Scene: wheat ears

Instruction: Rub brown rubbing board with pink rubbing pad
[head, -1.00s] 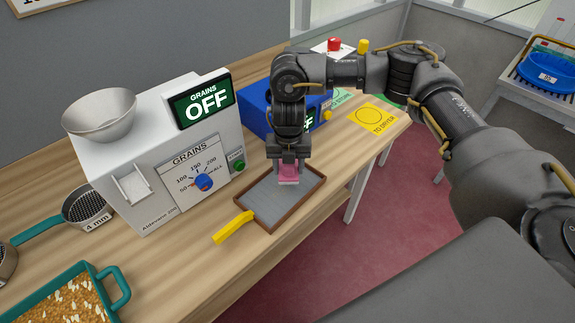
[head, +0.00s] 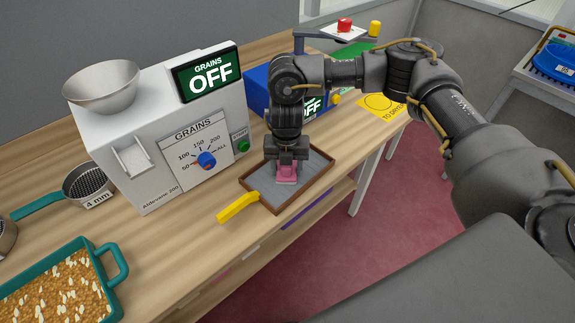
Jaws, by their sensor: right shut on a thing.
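The brown rubbing board (head: 316,184) lies on the wooden bench, with a brown rim, a grey ribbed surface and a yellow handle (head: 237,206) at its left. My right gripper (head: 287,168) points down over the board and is shut on the pink rubbing pad (head: 286,174). The pad is at the grey surface, around the board's middle; whether it presses on it I cannot tell for sure. The gripper hides part of the board behind it. My left gripper is not in view.
A white grain counter (head: 160,140) reading OFF stands left of the board. A blue device (head: 258,88) is behind my right arm. A teal tray of grain (head: 60,290) and a 4 mm sieve (head: 88,188) are at the left. The bench's front edge runs close to the board.

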